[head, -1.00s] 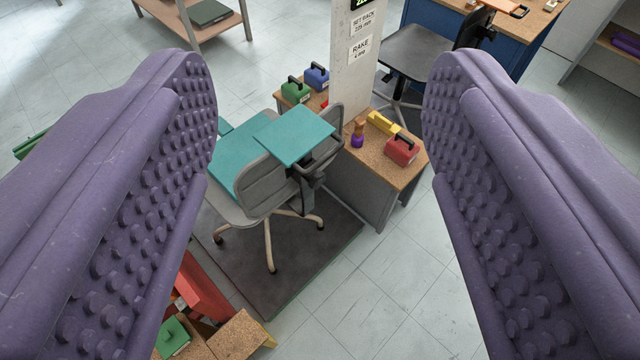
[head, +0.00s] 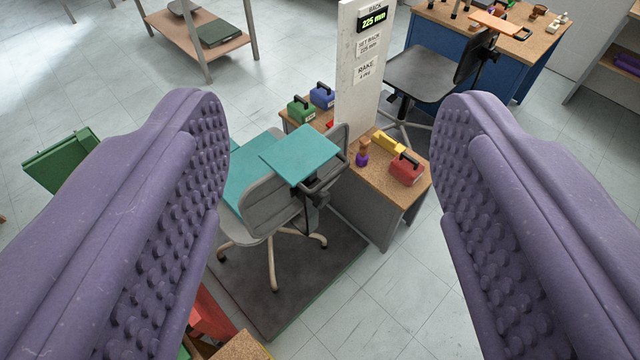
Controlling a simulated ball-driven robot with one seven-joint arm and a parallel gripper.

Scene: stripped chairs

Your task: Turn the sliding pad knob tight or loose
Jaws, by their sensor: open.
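A grey office chair (head: 268,188) stands on a dark mat, with its back towards me. A flat teal pad (head: 301,153) is held above the chair's back on a dark bracket (head: 318,190). Another teal panel (head: 250,172) lies over the seat. I cannot make out the sliding pad knob; the bracket is small and partly under the pad. My gripper (head: 331,110) is open and empty, with its two purple studded fingers at left and right. The chair shows between them, well beyond and apart from them.
A bench beside the chair holds a red weight (head: 407,170), a yellow tool (head: 388,143), and green and blue weights. A white post (head: 360,95) reads "225 mm". A second chair (head: 425,72), a blue bench, a shelf (head: 205,45) and a green box stand around. Floor at front right is clear.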

